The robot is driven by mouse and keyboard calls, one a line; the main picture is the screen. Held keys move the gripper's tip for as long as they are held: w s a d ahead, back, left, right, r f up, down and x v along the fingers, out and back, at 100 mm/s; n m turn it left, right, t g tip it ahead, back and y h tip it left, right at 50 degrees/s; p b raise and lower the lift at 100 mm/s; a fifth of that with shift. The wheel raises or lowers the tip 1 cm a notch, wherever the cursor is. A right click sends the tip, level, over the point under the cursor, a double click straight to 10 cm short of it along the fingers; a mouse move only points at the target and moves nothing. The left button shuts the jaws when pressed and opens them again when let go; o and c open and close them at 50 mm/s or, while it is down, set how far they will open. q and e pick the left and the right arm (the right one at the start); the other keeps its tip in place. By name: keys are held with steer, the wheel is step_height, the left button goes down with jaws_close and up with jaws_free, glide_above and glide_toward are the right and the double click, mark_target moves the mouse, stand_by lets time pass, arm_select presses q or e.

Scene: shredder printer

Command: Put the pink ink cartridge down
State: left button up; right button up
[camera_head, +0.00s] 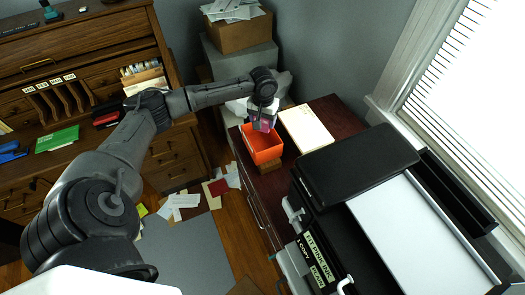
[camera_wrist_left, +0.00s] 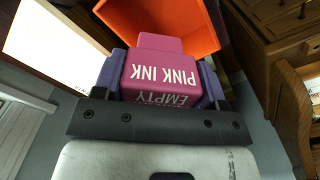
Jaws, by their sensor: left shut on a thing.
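The pink ink cartridge (camera_wrist_left: 163,75) fills the middle of the left wrist view. Its label reads "PINK INK" and "EMPTY", upside down there. My left gripper (camera_head: 264,122) is shut on it, with a finger on each side. In the head view the cartridge (camera_head: 262,126) is a small pink patch under the gripper, at the back edge of an orange bin (camera_head: 264,155). The bin also shows past the cartridge in the wrist view (camera_wrist_left: 190,20). I cannot tell whether the cartridge touches the bin. My right gripper is not in view.
The bin stands on a dark wooden cabinet (camera_head: 325,110). A paper stack (camera_head: 306,130) lies right of it. A black printer (camera_head: 355,165) with a "pink ink" label stands at the front right. A desk (camera_head: 85,75) is at left; papers litter the floor.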

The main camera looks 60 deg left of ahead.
arm_select(q)
steer(key=f, duration=0.5)
steer(key=shift+s+a+f+b, duration=0.15)
steer(key=shift+a+f+b, duration=0.1)
steer(key=shift+a+b, duration=0.1)
steer(key=shift+f, duration=2.45)
steer(key=shift+f, duration=0.1)
steer(key=o, duration=1.1)
